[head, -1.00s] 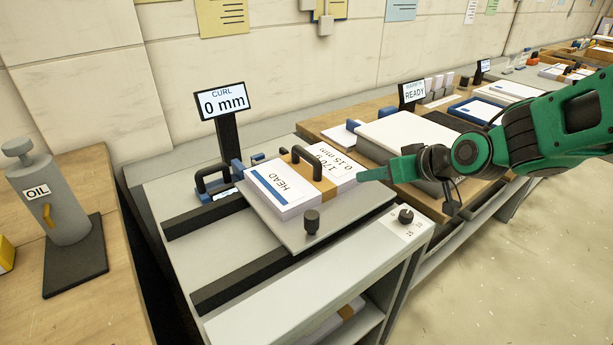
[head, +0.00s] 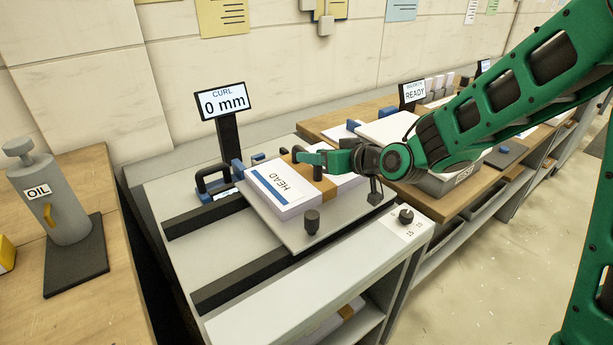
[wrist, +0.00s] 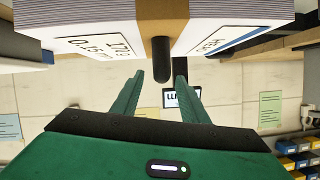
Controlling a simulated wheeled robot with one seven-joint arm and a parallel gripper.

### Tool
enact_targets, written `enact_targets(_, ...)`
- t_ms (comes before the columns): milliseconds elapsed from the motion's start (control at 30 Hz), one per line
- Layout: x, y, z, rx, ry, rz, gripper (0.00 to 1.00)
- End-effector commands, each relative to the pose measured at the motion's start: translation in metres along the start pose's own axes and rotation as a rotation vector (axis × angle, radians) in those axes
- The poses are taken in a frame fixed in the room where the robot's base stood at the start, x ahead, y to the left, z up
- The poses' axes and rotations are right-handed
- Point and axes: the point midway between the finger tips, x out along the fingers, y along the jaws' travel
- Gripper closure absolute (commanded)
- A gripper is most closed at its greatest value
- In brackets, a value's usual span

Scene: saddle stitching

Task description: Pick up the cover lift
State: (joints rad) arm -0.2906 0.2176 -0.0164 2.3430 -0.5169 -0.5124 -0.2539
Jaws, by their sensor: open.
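The cover lift is a stack of white sheets (head: 282,186) with a blue-edged HEAD label and a brown band (head: 325,190). It lies on the grey plate of the CURL station. It also shows in the wrist view (wrist: 90,25), upside down, where its black handle (wrist: 160,50) stands out from the band. My gripper (head: 308,157) is over the stack at the handle, partly covering it in the head view. In the wrist view my gripper (wrist: 160,72) is open, with one green finger on each side of the handle's end. I cannot tell if either touches it.
A CURL display (head: 222,102) reading 0 mm stands behind. A black handle (head: 213,178) is left of the stack, and a black knob (head: 312,221) is on the plate's front. An oil can (head: 55,200) is at far left. A READY display (head: 413,92) stands further right.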

Motion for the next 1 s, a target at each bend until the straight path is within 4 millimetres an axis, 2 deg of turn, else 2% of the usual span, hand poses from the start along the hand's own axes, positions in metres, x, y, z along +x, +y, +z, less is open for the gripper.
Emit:
enact_targets(233,0.034,0.001,0.004,-0.001,-0.002,-0.001,0.6)
enact_targets(367,0.04,0.0,0.003,0.001,0.0,0.0,0.6)
enact_targets(567,0.041,0.0,0.003,0.001,0.0,0.0,0.6)
enact_targets(600,0.041,0.0,0.003,0.001,0.0,0.0,0.64)
enact_targets(733,0.041,0.001,0.003,0.001,-0.001,0.0,0.96)
enact_targets(767,0.041,0.001,0.003,0.0,-0.001,0.0,1.0)
enact_targets(1000,0.04,0.001,0.003,0.0,-0.001,0.001,1.0)
